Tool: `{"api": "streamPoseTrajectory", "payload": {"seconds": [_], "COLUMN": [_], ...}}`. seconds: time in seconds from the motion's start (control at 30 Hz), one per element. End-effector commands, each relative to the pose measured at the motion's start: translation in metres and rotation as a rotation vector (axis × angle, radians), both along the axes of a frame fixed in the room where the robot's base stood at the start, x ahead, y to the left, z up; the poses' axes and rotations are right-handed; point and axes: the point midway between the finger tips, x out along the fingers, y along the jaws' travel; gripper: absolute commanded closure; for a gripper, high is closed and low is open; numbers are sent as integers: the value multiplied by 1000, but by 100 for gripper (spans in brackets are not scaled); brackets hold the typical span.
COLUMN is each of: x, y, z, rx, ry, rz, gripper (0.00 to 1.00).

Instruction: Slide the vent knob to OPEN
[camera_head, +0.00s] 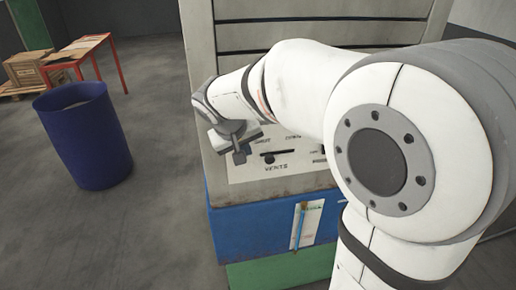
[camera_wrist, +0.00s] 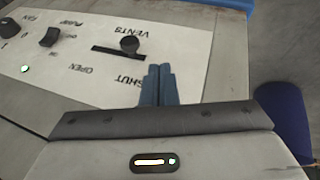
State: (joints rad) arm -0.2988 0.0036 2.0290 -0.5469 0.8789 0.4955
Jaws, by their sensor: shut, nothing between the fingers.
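The vent knob (camera_wrist: 130,45) is a dark round knob in a black slot on the pale control panel (camera_wrist: 185,45). In the wrist view it is toward the right end of the slot, on the side of the SHUT label (camera_wrist: 124,81); the OPEN label (camera_wrist: 79,69) is farther left. The knob also shows small in the head view (camera_head: 268,158), near the left end of its slot above the VENTS label. My gripper (camera_wrist: 158,70) is shut and empty, its fingertips just below and right of the knob in the wrist view, apparently apart from it. It also shows in the head view (camera_head: 238,156).
A black switch (camera_wrist: 49,37) and another dial sit left of the slot in the wrist view. A blue bin (camera_head: 84,135) stands on the floor at left, with a red table (camera_head: 80,50) behind. A tag (camera_head: 307,222) hangs on the blue lower cabinet.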

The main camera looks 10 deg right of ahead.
Motion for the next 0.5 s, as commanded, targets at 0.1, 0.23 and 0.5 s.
{"api": "streamPoseTrajectory", "payload": {"seconds": [0.1,0.23,0.5], "x": [9,13,16], "y": [-9,-26,-43], "z": [-22,-31,-41], "rx": [-2,0,0], "ry": [4,2,0], "rz": [-2,-4,0], "gripper": [100,100,100]}}
